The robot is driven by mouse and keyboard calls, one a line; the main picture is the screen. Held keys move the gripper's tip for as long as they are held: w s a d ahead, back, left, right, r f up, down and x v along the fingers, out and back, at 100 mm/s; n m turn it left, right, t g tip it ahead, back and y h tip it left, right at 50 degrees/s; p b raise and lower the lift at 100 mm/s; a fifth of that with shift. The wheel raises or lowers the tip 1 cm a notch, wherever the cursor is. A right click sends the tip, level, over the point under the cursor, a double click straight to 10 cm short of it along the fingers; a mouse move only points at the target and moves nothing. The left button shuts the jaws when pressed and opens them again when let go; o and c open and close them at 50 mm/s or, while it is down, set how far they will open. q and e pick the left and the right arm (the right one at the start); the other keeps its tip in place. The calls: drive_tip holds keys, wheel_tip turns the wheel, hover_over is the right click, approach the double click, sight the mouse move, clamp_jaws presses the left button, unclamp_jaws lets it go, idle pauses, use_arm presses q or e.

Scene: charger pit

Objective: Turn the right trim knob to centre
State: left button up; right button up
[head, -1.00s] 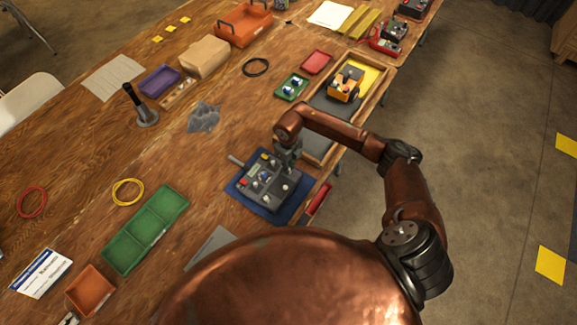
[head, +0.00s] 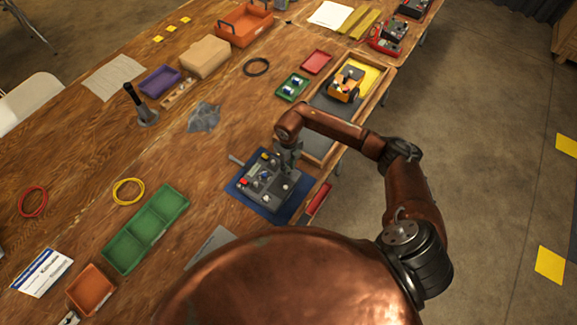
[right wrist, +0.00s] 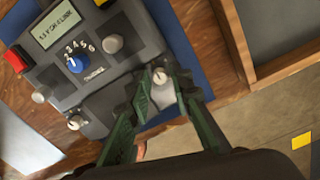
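The grey control box (head: 268,182) lies on a blue mat (head: 237,189) near the table's right edge. In the right wrist view its top (right wrist: 88,82) shows a lit display (right wrist: 55,25), a blue numbered knob (right wrist: 78,57) and several small grey knobs. My right gripper (head: 288,153) is low over the box's far right part. In the right wrist view its dark green fingers (right wrist: 160,90) stand either side of a small light-topped knob (right wrist: 160,75), apparently the right trim knob. The fingers are apart; contact with the knob is not clear. My left gripper is not in view.
A wooden tray with an orange vehicle (head: 345,84) stands beyond my right arm. A green compartment tray (head: 145,229) lies left of the box. A red-handled object (head: 318,199) is at the table edge. Grey cloth (head: 204,116) lies farther back.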

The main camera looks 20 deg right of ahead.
wheel_tip(320, 180, up, 12)
idle(0.6)
idle(0.5)
